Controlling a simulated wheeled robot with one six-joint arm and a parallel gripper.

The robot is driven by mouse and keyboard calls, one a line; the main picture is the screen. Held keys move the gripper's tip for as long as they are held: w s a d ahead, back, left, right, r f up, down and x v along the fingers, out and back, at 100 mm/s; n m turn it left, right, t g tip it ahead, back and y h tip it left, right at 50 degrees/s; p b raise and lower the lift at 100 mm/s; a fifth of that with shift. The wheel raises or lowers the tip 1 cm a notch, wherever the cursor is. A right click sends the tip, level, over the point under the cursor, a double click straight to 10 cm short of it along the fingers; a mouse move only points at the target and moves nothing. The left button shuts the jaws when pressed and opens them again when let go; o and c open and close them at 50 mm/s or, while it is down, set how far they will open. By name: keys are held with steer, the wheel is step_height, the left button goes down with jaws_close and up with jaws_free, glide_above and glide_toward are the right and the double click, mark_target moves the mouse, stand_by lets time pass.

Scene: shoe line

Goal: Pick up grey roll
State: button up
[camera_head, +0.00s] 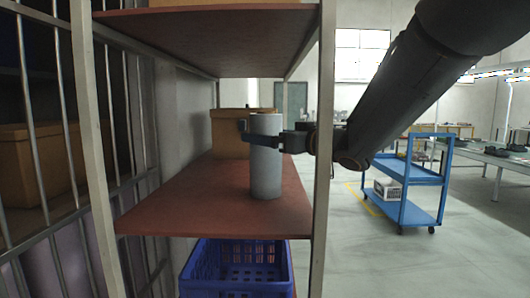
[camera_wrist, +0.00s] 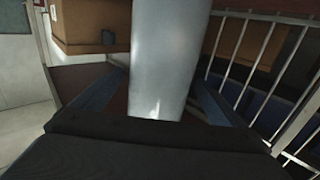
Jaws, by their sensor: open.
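The grey roll (camera_head: 267,172) stands upright on the red-brown middle shelf (camera_head: 160,208), near its right front edge. It also fills the middle of the wrist view (camera_wrist: 166,60). My gripper (camera_head: 262,138) reaches in from the right at the roll's upper part.
A cardboard box (camera_head: 228,134) stands behind the roll on the same shelf. A blue crate (camera_head: 235,270) is below. Shelf posts (camera_head: 322,130) stand close to my arm, and an upper shelf (camera_head: 205,35) is overhead. A blue cart (camera_head: 408,180) stands at right on open floor.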

steer(key=shift+w+a, duration=0.45)
steer(key=shift+w, duration=0.1)
steer(key=c, duration=2)
steer(key=shift+c, duration=0.6)
